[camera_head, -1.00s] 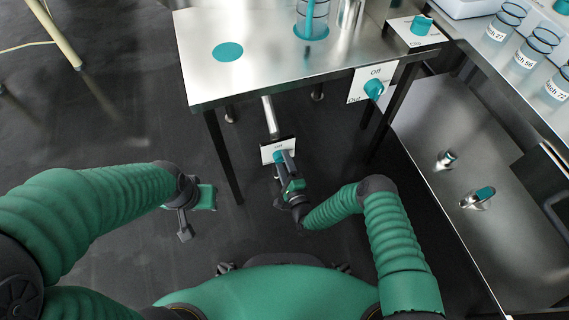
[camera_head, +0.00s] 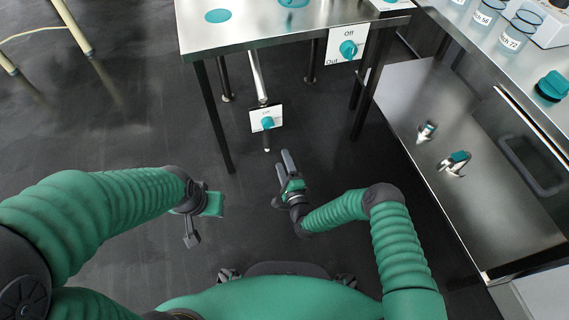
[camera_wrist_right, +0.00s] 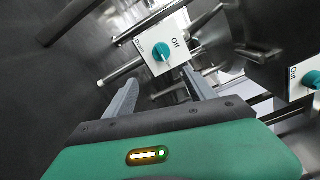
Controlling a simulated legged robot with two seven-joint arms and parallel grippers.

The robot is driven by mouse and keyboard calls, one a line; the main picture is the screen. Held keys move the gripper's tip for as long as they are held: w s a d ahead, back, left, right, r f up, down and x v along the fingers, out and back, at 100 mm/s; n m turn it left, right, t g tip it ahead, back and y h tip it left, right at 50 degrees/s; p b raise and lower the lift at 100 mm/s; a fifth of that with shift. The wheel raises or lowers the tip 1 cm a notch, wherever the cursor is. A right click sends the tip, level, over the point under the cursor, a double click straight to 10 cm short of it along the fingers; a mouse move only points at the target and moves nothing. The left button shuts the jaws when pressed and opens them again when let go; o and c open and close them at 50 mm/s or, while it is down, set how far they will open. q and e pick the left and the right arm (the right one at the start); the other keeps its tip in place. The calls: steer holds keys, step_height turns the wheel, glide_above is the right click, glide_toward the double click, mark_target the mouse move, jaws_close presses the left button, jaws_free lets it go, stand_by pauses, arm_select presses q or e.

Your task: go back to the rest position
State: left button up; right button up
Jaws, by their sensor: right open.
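My right gripper (camera_head: 286,165) is open and empty below the front of the steel table, apart from the small valve panel. That white panel (camera_head: 257,114) has a teal knob (camera_head: 267,123) and hangs on a metal pipe (camera_head: 257,75) under the table. In the right wrist view the open fingers (camera_wrist_right: 160,95) frame the panel, marked "Drain" and "Off", with its teal knob (camera_wrist_right: 162,52) beyond the tips. My left gripper (camera_head: 198,215) hangs at the left over bare floor, holding nothing that I can see; its jaw gap is unclear.
The steel table (camera_head: 290,35) stands ahead, with a second white knob panel (camera_head: 334,50) at its front right. A lower steel surface (camera_head: 400,110) with two small fittings lies at the right.

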steer(key=s+d+r+n+g+p, duration=0.1)
steer(key=d+r+n+g+p, duration=0.25)
steer(key=r+n, duration=0.3)
steer(key=s+d+r+n+g+p, duration=0.1)
steer(key=d+r+n+g+p, duration=0.1)
steer(key=r+n+g, duration=0.5)
steer(key=s+d+r+n+g+h+p, duration=0.1)
steer(key=s+d+r+h, duration=0.1)
steer(key=s+d+r, duration=0.5)
steer(key=s+d+r+n+g+h+p, duration=0.2)
steer(key=s+d+r, duration=0.2)
steer(key=s, duration=0.6)
steer(key=s+d+r+n+g+h+p, duration=0.1)
steer(key=s+d+r+h, duration=0.1)
steer(key=s+d+r, duration=0.5)
steer(key=w+p+v, duration=0.2)
steer(key=p+v, duration=0.9)
steer(key=p, duration=0.1)
steer(key=w+r+p+v, duration=0.1)
steer(key=w+p+v, duration=0.2)
steer(key=p+v, duration=0.9)
steer(key=w+p+v, duration=0.2)
steer(key=p+v, duration=1)
steer(key=p, duration=0.1)
steer(key=shift+r+p, duration=0.4)
steer(key=shift+r, duration=0.05)
